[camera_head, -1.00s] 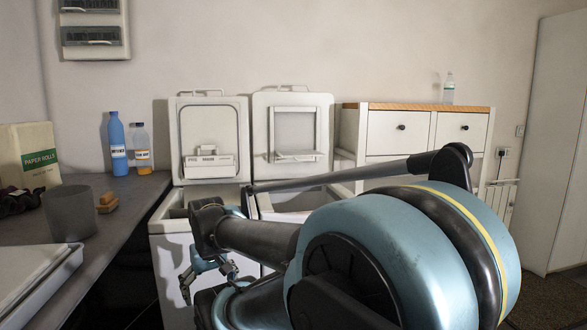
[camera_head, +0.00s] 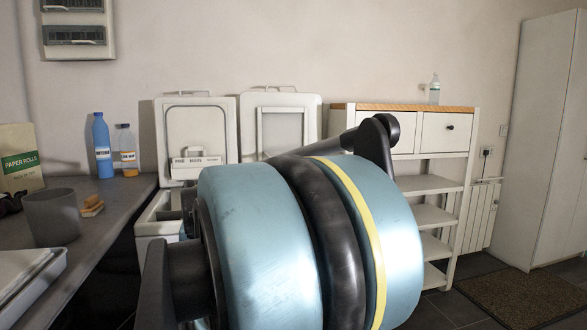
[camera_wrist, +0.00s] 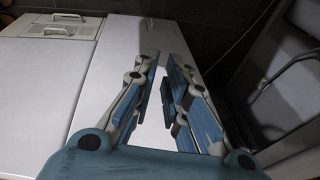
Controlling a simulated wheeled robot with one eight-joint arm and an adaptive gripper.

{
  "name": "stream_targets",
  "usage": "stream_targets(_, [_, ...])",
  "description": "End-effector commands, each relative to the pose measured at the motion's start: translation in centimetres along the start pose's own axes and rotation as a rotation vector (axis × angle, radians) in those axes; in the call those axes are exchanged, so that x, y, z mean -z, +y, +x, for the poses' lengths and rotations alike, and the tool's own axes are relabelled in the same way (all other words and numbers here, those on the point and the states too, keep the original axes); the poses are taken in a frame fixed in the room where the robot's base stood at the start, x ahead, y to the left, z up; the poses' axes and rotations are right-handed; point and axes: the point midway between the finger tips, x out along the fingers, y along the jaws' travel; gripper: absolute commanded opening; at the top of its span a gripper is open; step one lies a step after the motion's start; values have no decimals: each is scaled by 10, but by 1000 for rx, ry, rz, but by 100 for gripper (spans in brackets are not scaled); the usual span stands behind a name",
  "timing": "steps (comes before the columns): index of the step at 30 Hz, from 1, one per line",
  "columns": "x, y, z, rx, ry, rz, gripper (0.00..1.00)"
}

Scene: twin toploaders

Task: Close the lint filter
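Two white toploaders stand side by side with lids raised. In the head view the left lid (camera_head: 195,128) carries a detergent tray marked PRE and MAIN (camera_head: 197,163). The right lid (camera_head: 309,115) has a raised rectangular frame (camera_head: 260,125), which may be the lint filter; its lower part is hidden behind my arm. I cannot tell how far any flap there is open. My gripper is hidden in the head view. In the wrist view my gripper (camera_wrist: 164,62) is open and empty, with a gap between its blue-padded fingers, over white panels (camera_wrist: 120,60).
A worktop (camera_head: 110,205) with bottles, a grey cup (camera_head: 52,218) and a paper rolls bag (camera_head: 20,160) lies at left. A white shelf unit (camera_head: 450,165) stands at right. Free floor shows near the mat (camera_head: 520,297). Dark tiles (camera_wrist: 180,30) show in the wrist view.

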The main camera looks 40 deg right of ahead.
Motion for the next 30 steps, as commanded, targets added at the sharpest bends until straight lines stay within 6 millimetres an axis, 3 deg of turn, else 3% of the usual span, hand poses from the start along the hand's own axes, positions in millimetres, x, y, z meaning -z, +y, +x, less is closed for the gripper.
stream_targets(7, [89,1,-31,110,69,559,0])
stream_targets(14, [175,27,-59,237,123,1067,0])
stream_targets(23, [283,103,-98,453,178,1716,0])
stream_targets(30, [354,198,-132,687,202,2211,0])
